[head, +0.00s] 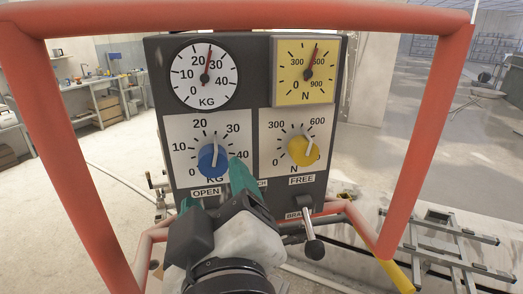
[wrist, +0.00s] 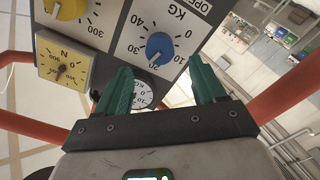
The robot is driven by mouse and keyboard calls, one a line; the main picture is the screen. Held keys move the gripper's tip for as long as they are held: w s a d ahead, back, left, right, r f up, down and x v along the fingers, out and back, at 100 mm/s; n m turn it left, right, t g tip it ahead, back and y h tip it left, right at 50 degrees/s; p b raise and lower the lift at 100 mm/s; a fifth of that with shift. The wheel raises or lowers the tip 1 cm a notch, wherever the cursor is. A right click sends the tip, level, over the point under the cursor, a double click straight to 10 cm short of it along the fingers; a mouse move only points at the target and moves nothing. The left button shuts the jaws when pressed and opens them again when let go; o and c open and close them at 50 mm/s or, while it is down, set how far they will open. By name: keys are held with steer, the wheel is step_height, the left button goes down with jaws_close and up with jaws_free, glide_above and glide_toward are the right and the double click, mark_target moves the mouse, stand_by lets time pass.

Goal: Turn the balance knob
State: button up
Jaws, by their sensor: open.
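A dark control panel (head: 256,120) carries a blue knob (head: 213,160) on a white KG scale and a yellow knob (head: 303,151) on an N scale. No label reading "balance" is legible. The blue knob's white pointer stands nearly straight up, between 20 and 30. In the wrist view the blue knob (wrist: 160,47) lies beyond the gap between the fingertips, apparently not gripped. The yellow knob (wrist: 68,8) is at the upper left.
Above the knobs are a white KG gauge (head: 205,74) and a yellow N gauge (head: 304,70), both with red needles. A black-balled lever (head: 314,247) juts out under FREE. A red tube frame (head: 411,135) surrounds the panel. My gripper partly hides a lower label.

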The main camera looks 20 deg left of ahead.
mark_target(213, 165)
steer(key=p+x, duration=0.1)
steer(key=x, duration=0.6)
steer(key=shift+w+a, duration=0.15)
steer(key=shift+w, duration=0.05)
steer(key=c, duration=1.1)
